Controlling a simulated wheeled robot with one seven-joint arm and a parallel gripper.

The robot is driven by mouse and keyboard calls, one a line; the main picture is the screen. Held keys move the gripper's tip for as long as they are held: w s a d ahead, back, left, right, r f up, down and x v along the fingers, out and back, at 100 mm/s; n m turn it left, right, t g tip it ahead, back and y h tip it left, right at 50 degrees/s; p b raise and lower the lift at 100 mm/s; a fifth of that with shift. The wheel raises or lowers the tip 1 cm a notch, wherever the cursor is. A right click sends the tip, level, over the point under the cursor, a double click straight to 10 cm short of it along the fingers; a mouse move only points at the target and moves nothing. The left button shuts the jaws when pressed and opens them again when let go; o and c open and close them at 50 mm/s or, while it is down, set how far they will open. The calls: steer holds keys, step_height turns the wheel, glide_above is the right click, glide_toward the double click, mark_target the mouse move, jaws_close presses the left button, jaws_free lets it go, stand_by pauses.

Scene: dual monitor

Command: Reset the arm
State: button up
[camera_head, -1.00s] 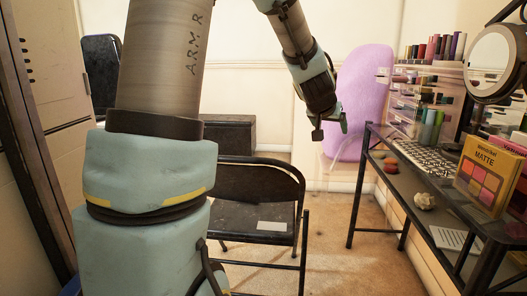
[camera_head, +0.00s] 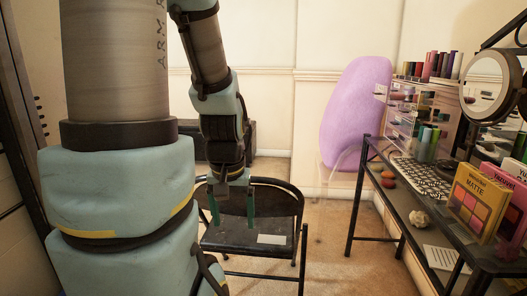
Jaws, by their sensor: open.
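My gripper (camera_head: 232,207) hangs at the end of my arm, pointing down, left of the middle of the head view. Its two green fingers are apart, with nothing between them. In the picture the fingers lie over the backrest of a black folding chair (camera_head: 277,205). I cannot tell how far apart in depth they are. My upper arm and the thick blue-green joint fill the left side of the view.
A black desk (camera_head: 404,204) at the right holds a yellow makeup box (camera_head: 477,200), a keyboard (camera_head: 424,178), a round mirror (camera_head: 489,85) and clear drawers (camera_head: 415,105). A purple cushioned chair (camera_head: 357,110) stands behind. Open carpet (camera_head: 325,240) lies between the folding chair and desk.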

step_height(320, 180, up, 18)
steer(key=p, duration=1.6)
steer(key=shift+c, duration=0.4)
